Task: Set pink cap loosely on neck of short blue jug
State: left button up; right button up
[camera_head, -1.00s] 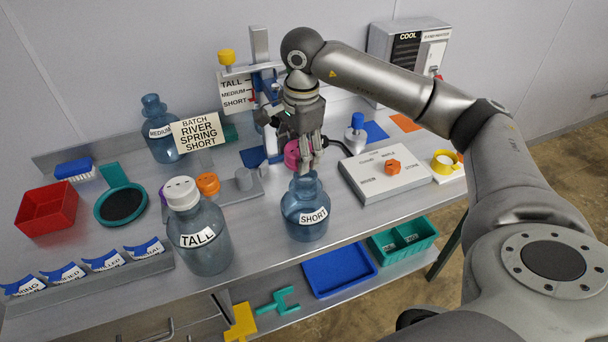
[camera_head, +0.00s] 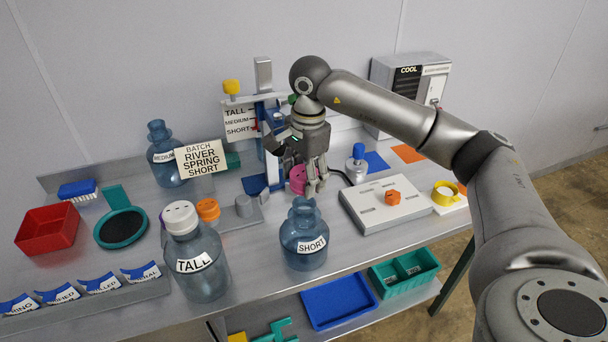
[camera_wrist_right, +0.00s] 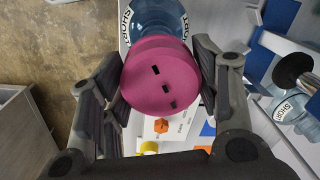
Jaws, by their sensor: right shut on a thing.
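The pink cap (camera_head: 298,180) is held by my right gripper (camera_head: 311,188), whose fingers close on its sides. In the head view the cap appears just above or behind the neck of the short blue jug (camera_head: 303,240), which stands upright near the table's front edge with a SHORT label. I cannot tell the exact gap. In the right wrist view the cap (camera_wrist_right: 160,80) fills the space between the fingers, and the labelled jug (camera_wrist_right: 158,14) shows partly behind it. My left gripper is not in view.
The TALL jug (camera_head: 205,280), with a white cap, stands left of the short jug. A medium jug (camera_head: 163,168) is at the back left. A light control box (camera_head: 365,212) with an orange knob sits to the right. An orange cap (camera_head: 208,208) lies behind the TALL jug.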

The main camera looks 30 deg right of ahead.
aim_at(304, 203)
jog(key=shift+f+b, duration=0.35)
jog(key=shift+f, duration=0.25)
jog(key=shift+f+b, duration=0.5)
jog(key=shift+f, duration=0.35)
jog(key=shift+f+b, duration=1.35)
jog(key=shift+f, duration=0.1)
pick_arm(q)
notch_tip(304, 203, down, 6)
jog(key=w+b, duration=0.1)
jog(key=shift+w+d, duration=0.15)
pick_arm(e)
jog(key=shift+f, duration=0.75)
jog(key=o, duration=1.2)
